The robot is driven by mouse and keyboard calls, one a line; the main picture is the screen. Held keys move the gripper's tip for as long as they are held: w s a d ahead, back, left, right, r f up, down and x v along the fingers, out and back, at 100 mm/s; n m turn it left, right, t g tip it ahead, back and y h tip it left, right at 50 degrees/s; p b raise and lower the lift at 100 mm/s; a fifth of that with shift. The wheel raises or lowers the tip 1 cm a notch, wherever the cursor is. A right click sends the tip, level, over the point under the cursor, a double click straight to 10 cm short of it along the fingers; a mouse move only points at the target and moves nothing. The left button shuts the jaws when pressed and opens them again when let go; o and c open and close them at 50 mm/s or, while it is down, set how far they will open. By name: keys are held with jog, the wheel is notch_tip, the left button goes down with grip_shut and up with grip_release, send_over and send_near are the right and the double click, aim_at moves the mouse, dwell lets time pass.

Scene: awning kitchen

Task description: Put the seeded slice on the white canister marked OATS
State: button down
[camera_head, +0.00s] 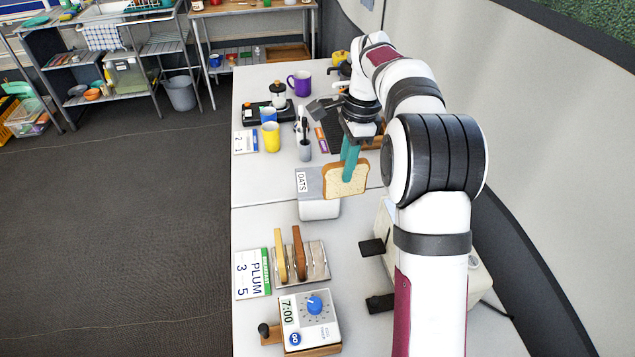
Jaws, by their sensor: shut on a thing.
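My gripper (350,161), with teal fingers, is shut on a pale bread slice (343,184) with a brown crust. The slice's broad face is towards the camera. It overlaps the right part of the white canister (319,209), whose grey top carries an OATS label (302,182). I cannot tell whether the slice touches the canister. Seeds are too small to make out. A toast rack (315,262) nearer the camera holds a light slice (280,256) and a browner slice (299,252), both upright.
A PLUM card (252,274) lies left of the rack, and a timer (309,318) with a blue knob stands in front. The table left of the canister is clear.

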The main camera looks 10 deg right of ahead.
jog(key=w+d+r+m+t, duration=0.1)
jog(key=d+r+m, duration=0.15)
jog(key=m, duration=0.45)
jog(key=w+d+r+m, duration=0.2)
jog(key=d+m, duration=0.1)
jog(key=m, duration=0.4)
jog(key=shift+h, duration=0.4)
jog(key=shift+w+a+f, duration=0.95)
jog(key=shift+a+f, duration=0.55)
jog(key=shift+f, duration=0.3)
jog(key=shift+w+a+f, duration=0.95)
jog(key=shift+a+f, duration=0.6)
jog(key=shift+f, duration=0.25)
jog(key=shift+w+a+f, duration=0.95)
jog(key=shift+a+f, duration=0.55)
jog(key=shift+f, duration=0.3)
jog(key=c, duration=0.8)
grip_release()
jog(key=shift+f, duration=0.15)
